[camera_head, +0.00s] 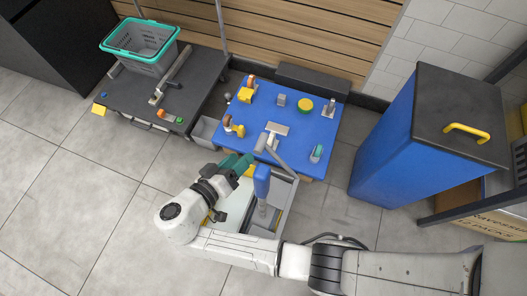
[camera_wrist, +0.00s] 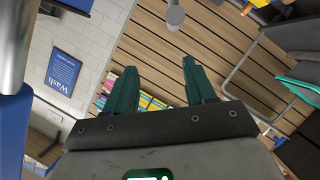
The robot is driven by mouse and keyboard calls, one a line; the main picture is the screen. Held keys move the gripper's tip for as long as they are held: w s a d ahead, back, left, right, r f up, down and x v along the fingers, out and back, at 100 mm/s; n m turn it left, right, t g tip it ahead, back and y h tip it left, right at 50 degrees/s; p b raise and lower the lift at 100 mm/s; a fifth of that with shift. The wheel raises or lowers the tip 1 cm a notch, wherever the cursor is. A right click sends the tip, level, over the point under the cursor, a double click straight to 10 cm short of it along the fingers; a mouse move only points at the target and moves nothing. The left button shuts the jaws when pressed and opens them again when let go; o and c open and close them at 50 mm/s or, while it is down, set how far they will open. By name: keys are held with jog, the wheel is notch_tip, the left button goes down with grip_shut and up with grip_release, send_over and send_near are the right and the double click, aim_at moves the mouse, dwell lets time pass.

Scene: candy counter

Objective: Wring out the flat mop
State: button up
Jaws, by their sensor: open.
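My gripper (camera_head: 238,163) reaches over the front edge of the blue table, its teal fingers just left of an upright blue grip (camera_head: 262,181). In the wrist view the two fingers (camera_wrist: 158,85) are spread apart with nothing between them. The blue grip stands over a grey container (camera_head: 287,190) on the floor in front of the table, partly covered by my arm. A grey bar (camera_head: 281,160) with a rounded end slants above this container. I cannot tell whether the blue grip belongs to the flat mop or to a wringer; the mop's head is not clearly visible.
The blue table (camera_head: 300,135) holds several small coloured fixtures. A dark cart (camera_head: 196,75) at left carries a grey basket with a teal rim (camera_head: 112,50). A blue cabinet (camera_head: 390,140) stands at right. The tiled floor (camera_head: 90,220) at left is clear.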

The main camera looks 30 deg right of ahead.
jog(key=b, duration=0.3)
send_near(261, 146)
jog(key=f, duration=0.1)
jog(key=x, duration=1.1)
jog(key=shift+w+a+f+b, duration=0.1)
jog(key=shift+w+b, duration=0.1)
jog(key=shift+b, duration=0.2)
jog(key=shift+c, duration=0.3)
grip_shut()
